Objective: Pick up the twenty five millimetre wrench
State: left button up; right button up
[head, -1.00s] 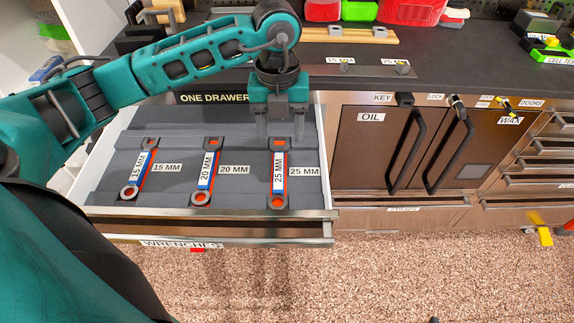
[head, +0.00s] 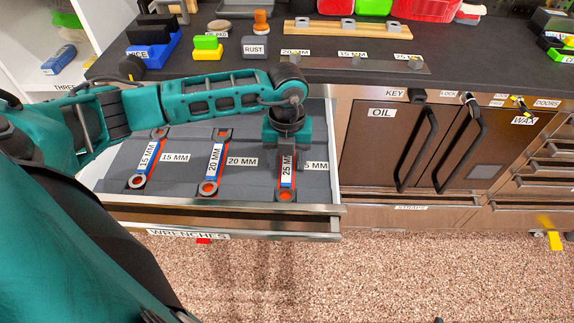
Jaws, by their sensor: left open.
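The 25 mm wrench (head: 286,183) lies in its slot at the right of the open wrench drawer (head: 240,222), ring end toward the drawer front. My left gripper (head: 286,158) is directly over its upper part, pointing down, and hides the far end. The gripper is open, with its fingers low around the wrench's shaft; I cannot tell whether they touch it. The 20 mm wrench (head: 214,164) lies in the middle slot and the 15 mm wrench (head: 147,160) in the left slot. My right gripper is out of view.
The black worktop (head: 440,68) stands behind the drawer, with a wooden rail (head: 353,32), a grey RUST block (head: 255,46) and coloured boxes on it. The OIL cabinet (head: 380,150) is right of the drawer. The floor in front is clear.

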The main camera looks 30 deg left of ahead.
pick_arm(q)
jog(key=shift+f, duration=0.2)
grip_shut()
dwell(0.4)
